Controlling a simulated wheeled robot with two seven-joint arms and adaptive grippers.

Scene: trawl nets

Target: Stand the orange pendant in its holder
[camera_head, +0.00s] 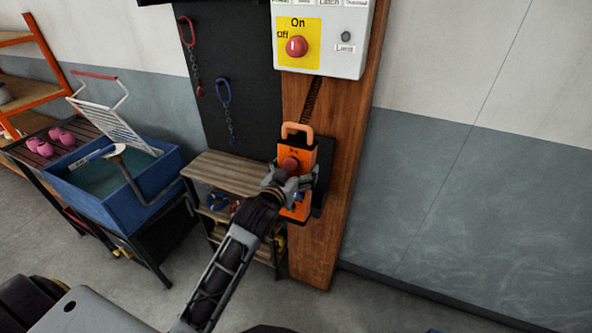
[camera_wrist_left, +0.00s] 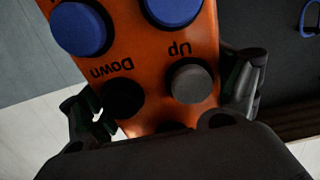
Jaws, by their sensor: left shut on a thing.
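The orange pendant (camera_head: 297,150) is upright in front of the wooden post, with a loop handle on top and a red button. My left gripper (camera_head: 288,184) is shut on its lower part. In the left wrist view the pendant (camera_wrist_left: 135,45) fills the middle, with blue, grey and black buttons and "Up" and "Down" lettering. The gripper's fingers (camera_wrist_left: 160,105) lie on either side of it. A black piece on the post, apparently the holder (camera_head: 322,178), shows behind and right of the pendant. The gripper and pendant hide most of it; I cannot tell whether they touch.
A white control box (camera_head: 345,58) with a red knob is above, on the wooden post (camera_head: 345,150). A dark cable runs down towards the pendant. A small slatted shelf (camera_head: 225,172) and a blue tub (camera_head: 105,205) stand left. The grey wall right of the post is clear.

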